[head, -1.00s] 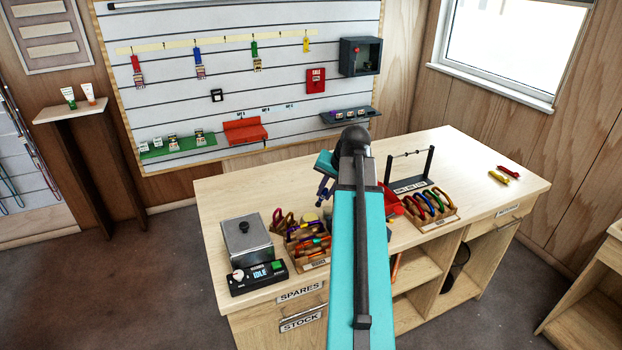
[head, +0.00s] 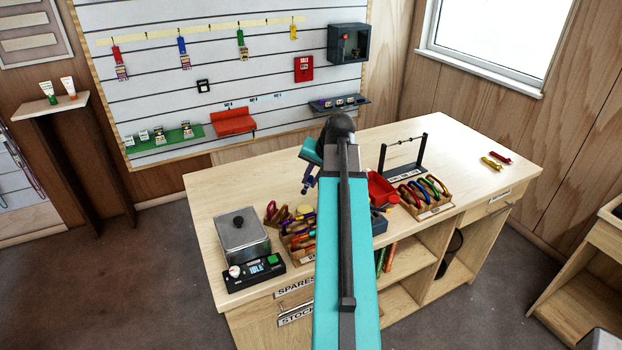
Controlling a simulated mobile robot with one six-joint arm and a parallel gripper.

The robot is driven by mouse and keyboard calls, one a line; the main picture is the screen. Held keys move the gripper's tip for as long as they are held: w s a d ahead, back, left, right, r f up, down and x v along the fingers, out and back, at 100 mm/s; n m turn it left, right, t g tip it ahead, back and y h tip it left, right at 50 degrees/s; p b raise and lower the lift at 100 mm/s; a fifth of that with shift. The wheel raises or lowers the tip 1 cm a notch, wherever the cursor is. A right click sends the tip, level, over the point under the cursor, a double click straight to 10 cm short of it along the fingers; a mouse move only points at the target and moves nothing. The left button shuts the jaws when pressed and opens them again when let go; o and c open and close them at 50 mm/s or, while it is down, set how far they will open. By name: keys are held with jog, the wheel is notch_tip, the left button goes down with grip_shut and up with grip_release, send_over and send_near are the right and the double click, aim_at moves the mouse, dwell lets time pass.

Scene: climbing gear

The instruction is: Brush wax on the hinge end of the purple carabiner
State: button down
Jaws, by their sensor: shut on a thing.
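My gripper (head: 307,187) points down over the bench, left of my teal arm, above the tool holder. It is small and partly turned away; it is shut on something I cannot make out. A wooden rack (head: 434,213) at the bench's middle right holds several coloured carabiners (head: 424,189); I cannot tell for sure which is purple. A round yellow item (head: 304,211), possibly wax, sits behind the tool holder. No brush can be told apart.
A grey lidded metal box (head: 241,236) and a black control unit (head: 258,270) stand at the bench's left. A red tray (head: 380,187) is partly hidden by my arm. A dark stand with a bar (head: 403,158) is behind the rack. The bench's right side (head: 475,163) is mostly clear.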

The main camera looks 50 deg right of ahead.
jog(key=shift+f+b, duration=1.75)
jog(key=shift+f, duration=1)
jog(key=shift+f, duration=0.6)
jog(key=shift+r, duration=0.1)
jog(key=shift+r+p, duration=2.25)
jog(key=shift+r, duration=1.2)
